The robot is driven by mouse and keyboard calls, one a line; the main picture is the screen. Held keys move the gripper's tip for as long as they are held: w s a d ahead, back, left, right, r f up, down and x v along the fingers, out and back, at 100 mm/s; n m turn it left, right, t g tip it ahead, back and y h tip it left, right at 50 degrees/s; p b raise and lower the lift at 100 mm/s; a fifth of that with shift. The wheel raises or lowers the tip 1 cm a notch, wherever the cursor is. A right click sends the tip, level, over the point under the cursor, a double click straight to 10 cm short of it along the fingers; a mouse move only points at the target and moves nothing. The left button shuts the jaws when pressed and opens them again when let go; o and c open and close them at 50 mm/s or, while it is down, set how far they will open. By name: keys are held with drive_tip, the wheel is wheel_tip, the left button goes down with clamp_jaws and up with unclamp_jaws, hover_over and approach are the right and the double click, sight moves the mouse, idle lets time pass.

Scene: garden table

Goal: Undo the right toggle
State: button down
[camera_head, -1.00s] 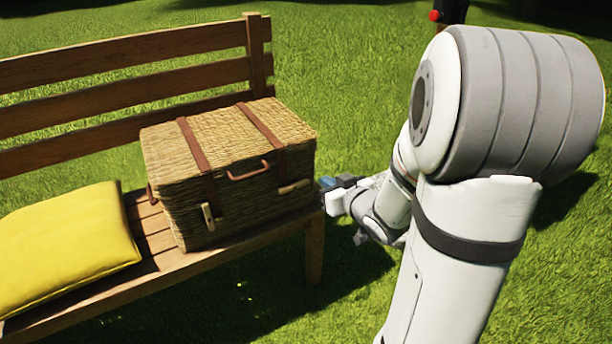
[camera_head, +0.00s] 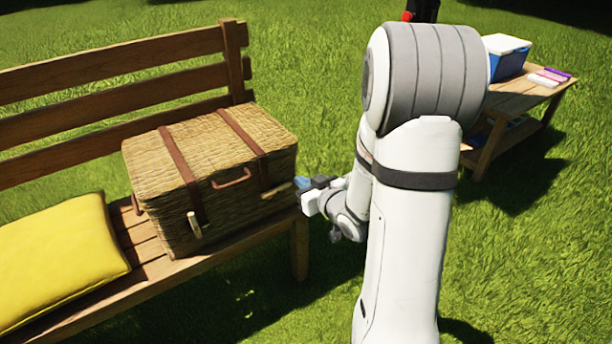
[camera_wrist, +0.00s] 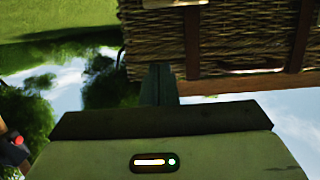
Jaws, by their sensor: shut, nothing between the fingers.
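The wicker basket (camera_head: 215,165) with brown leather straps stands closed on the bench (camera_head: 165,262). Its right toggle (camera_head: 277,190) is a pale wooden peg lying nearly level across the lower end of the right strap (camera_head: 243,131). The left toggle (camera_head: 194,225) points nearly straight down on the left strap. My gripper (camera_head: 302,183) is shut and empty, just right of the basket's front right corner, close to the right toggle. In the wrist view, my fingers (camera_wrist: 160,84) are together beside the basket (camera_wrist: 240,35), which appears upside down; I cannot make out the toggle there.
A leather handle (camera_head: 231,178) sits between the straps. A yellow cushion (camera_head: 60,260) lies on the bench to the left. A wooden table (camera_head: 515,100) with a blue and white cooler (camera_head: 507,58) stands at the back right. Grass is open in front.

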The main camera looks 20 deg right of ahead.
drive_tip(key=b, duration=0.3)
hover_over(276, 191)
drive_tip(key=d, duration=0.3)
drive_tip(key=f, duration=0.2)
drive_tip(key=shift+s+d+f, duration=0.2)
drive_tip(key=shift+s+f, duration=0.15)
wheel_tip(276, 191, down, 2)
drive_tip(key=shift+s+d+f+b, duration=0.15)
drive_tip(key=shift+f+b, duration=0.1)
drive_tip(key=shift+b, duration=0.2)
drive_tip(key=shift+f, duration=0.4)
